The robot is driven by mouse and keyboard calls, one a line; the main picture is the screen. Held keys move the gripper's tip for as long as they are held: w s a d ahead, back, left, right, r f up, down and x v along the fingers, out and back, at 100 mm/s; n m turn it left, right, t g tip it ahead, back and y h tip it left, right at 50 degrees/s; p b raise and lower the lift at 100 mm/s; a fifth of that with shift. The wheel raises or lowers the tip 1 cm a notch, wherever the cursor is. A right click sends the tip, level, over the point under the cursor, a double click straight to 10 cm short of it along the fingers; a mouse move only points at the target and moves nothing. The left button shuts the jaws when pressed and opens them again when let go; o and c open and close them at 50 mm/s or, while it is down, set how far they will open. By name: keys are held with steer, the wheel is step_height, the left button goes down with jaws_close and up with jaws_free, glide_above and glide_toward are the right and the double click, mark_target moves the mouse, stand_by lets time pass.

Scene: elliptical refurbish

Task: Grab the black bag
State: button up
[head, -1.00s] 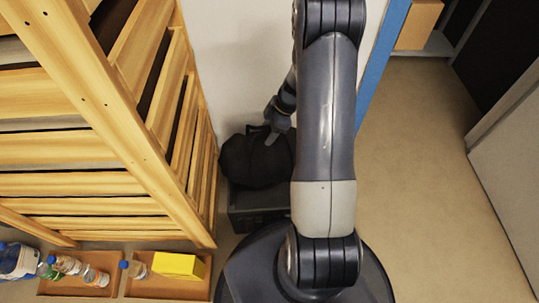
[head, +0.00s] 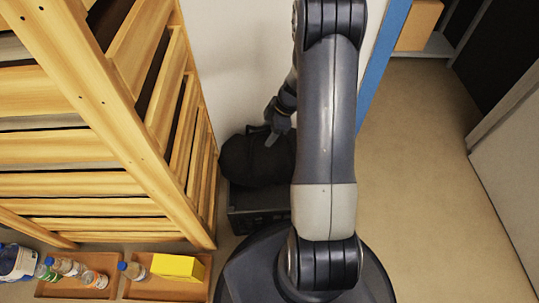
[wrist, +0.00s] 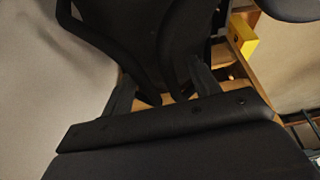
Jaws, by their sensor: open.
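The black bag (head: 250,160) sits on a dark box (head: 258,212) against the wall, between the wooden slatted shelf and my arm. My gripper (head: 271,136) is at the top of the bag, pointing down, with its fingers apart. In the wrist view the bag's black fabric (wrist: 165,35) fills the upper middle, and a strap curves on its left. The open fingers (wrist: 162,85) stand either side of the bag's near part. I cannot tell whether they touch it. My arm hides the bag's right side in the head view.
A wooden slatted shelf (head: 90,155) stands close on the left. Orange trays (head: 168,288) at lower left hold bottles and a yellow box (head: 178,267). A white wall (head: 235,70) is behind the bag. Open floor (head: 425,180) lies to the right.

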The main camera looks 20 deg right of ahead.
steer(key=shift+c, duration=0.2)
stand_by(0.3)
jaws_close()
stand_by(0.4)
